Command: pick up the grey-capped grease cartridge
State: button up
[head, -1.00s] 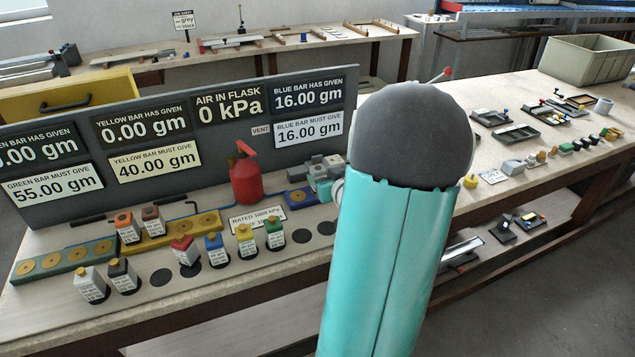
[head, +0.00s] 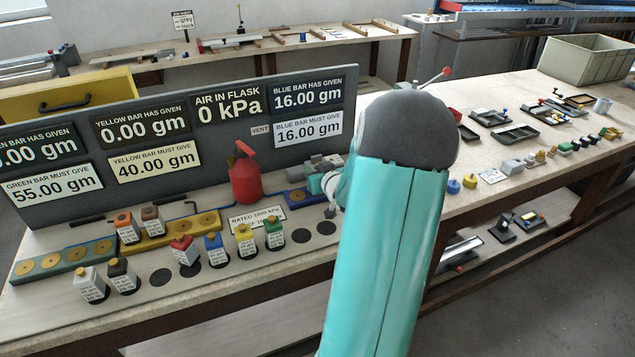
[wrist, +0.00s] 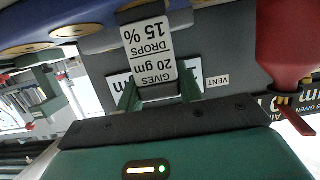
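In the wrist view my gripper (wrist: 160,95) has its two green fingers parted. In the head view my teal gripper (head: 325,185) is low over the bench, right of the red flask (head: 245,175), partly hidden by my arm. No grey cap shows clearly there.
Several colour-capped cartridges stand to the left, among them a green one (head: 274,234) and a yellow one (head: 245,240). The dark display panel (head: 200,165) rises behind. The blue bar (head: 297,198) lies close to the gripper. Trays (head: 515,134) fill the right bench.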

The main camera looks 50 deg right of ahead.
jog(key=c, duration=0.4)
jog(key=shift+c, duration=0.2)
jog(key=shift+r, duration=0.2)
jog(key=shift+r, duration=0.3)
notch_tip(320, 180, up, 2)
jog(key=shift+r, duration=0.2)
jog(key=s+a+r, duration=0.9)
jog(key=a, duration=0.1)
jog(key=shift+a+r, duration=0.3)
jog(key=shift+r, duration=0.05)
